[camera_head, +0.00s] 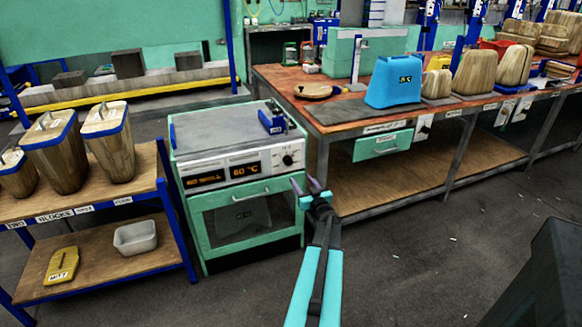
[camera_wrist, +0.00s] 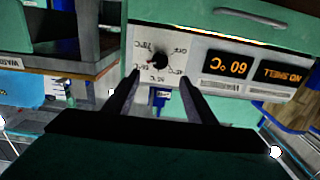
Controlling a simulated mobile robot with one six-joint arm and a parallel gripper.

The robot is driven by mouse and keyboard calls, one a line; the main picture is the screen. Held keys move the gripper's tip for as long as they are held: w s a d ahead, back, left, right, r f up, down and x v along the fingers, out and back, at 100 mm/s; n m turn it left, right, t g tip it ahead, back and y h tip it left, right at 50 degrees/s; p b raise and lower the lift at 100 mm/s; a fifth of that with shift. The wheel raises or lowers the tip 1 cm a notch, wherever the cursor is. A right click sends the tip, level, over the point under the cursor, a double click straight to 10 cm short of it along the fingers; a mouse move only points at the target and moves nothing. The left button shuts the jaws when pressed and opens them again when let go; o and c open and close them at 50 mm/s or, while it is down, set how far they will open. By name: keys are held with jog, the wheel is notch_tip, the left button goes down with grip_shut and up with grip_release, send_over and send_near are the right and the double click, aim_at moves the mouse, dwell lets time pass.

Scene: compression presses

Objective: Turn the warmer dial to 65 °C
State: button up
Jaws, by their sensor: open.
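The warmer (camera_head: 240,180) is a mint-green cabinet with a white control panel and a glass door. Its display (camera_head: 246,168) reads 60 °C; in the wrist view the same display (camera_wrist: 229,68) appears upside down. The black dial (camera_head: 288,160) is at the panel's right end. In the wrist view the dial (camera_wrist: 159,60) has a red pointer mark on its left side and printed temperatures around it, too small to read surely. My gripper (camera_head: 306,186) is open and empty, in front of the panel near the dial. Its fingers (camera_wrist: 160,75) flank the dial's line of sight, apparently not touching it.
A second display (camera_head: 205,178) reads NO SHELL. A blue bracket (camera_head: 272,120) stands on the warmer's top. The workbench (camera_head: 330,114) is close on the right, the block shelf (camera_head: 90,196) on the left. Floor in front is clear.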

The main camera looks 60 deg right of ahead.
aim_at(289, 163)
jog(key=shift+p+x, duration=0.45)
jog(key=shift+x, duration=5.9)
jog(key=shift+c, duration=0.5)
jog(key=c, duration=0.9)
jog(key=shift+c, duration=0.2)
jog(key=shift+s, duration=0.1)
jog(key=shift+n, duration=0.8)
jog(key=o, duration=1)
jog(key=shift+o, duration=0.2)
